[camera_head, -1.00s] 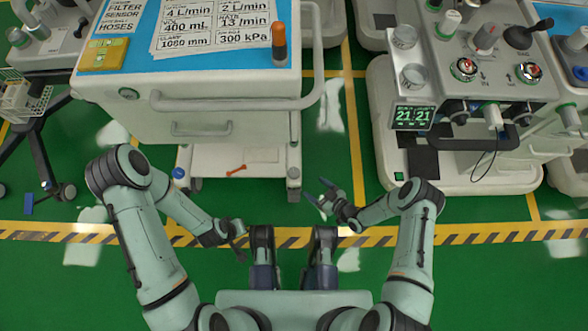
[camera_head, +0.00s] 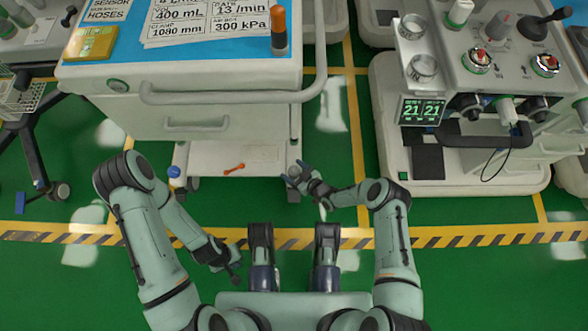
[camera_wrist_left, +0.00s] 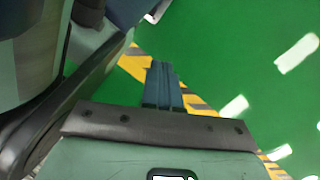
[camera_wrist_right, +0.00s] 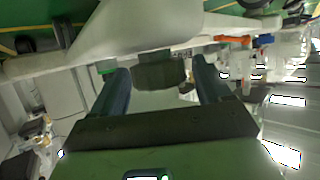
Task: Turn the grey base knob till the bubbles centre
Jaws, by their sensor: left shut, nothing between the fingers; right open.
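The grey base knob (camera_head: 294,171) is at the right front corner of the cart's low shelf. In the right wrist view the dark grey knob (camera_wrist_right: 160,74) shows between the fingertips. My right gripper (camera_head: 297,180) is open at this knob, one finger to each side; I cannot tell whether they touch it. A yellow block (camera_head: 90,43), seemingly the level, lies on the cart's blue top; its bubbles are too small to read. My left gripper (camera_head: 235,271) is shut and empty, low over the floor; it also shows in the left wrist view (camera_wrist_left: 163,72).
A blue knob (camera_head: 174,172) is at the shelf's left front corner. An orange tool (camera_head: 234,168) lies on the shelf. The cart's front handle (camera_head: 220,97) overhangs it. A grey machine (camera_head: 465,150) with displays stands to the right. Green floor between them is clear.

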